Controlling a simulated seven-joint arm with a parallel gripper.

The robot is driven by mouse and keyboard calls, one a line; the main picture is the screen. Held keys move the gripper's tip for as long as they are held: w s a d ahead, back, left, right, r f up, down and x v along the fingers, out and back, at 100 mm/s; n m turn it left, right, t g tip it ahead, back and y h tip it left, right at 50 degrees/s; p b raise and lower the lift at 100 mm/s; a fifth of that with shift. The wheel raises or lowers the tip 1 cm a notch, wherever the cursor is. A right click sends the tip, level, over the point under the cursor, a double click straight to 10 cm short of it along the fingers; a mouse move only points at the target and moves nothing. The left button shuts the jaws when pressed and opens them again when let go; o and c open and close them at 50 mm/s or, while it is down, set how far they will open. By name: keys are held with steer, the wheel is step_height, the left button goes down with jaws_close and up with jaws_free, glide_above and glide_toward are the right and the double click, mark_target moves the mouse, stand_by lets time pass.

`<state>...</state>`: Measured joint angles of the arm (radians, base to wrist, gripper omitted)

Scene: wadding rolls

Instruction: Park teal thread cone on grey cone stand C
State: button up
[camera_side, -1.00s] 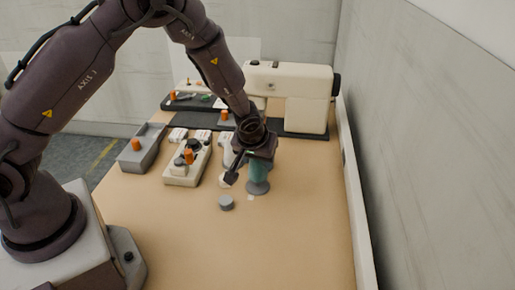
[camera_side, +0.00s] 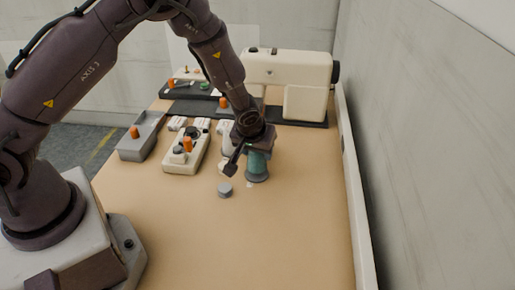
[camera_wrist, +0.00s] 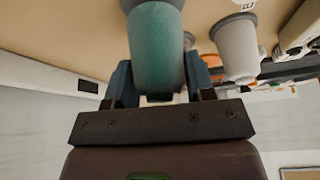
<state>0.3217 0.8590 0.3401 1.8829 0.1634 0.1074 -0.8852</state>
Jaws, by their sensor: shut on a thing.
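The teal thread cone (camera_side: 258,163) is upright between the fingers of my gripper (camera_side: 250,159), which is shut on it. In the wrist view the teal cone (camera_wrist: 157,48) fills the space between the blue-grey fingers of my gripper (camera_wrist: 160,82). A grey flared foot (camera_side: 257,178) shows at the cone's lower end; I cannot tell whether it is a stand or part of the cone, or whether there is a gap below. A small white label lies by it, its letter unreadable. A low grey round piece (camera_side: 225,190), which looks like an empty stand, is to the front left.
A pale cone (camera_wrist: 238,48) on a grey foot stands close beside the teal cone. A cream sewing machine (camera_side: 290,82) is behind. A cream tray (camera_side: 186,152) and a grey tray (camera_side: 142,137) lie to the left. The front tabletop (camera_side: 260,245) is clear.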

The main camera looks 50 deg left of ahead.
steer(key=shift+f, duration=0.15)
steer(key=shift+f, duration=0.3)
steer(key=shift+f, duration=0.2)
stand_by(0.5)
steer(key=shift+f, duration=0.25)
steer(key=o, duration=1.4)
steer(key=shift+o, duration=0.2)
steer(key=shift+r, duration=4.05)
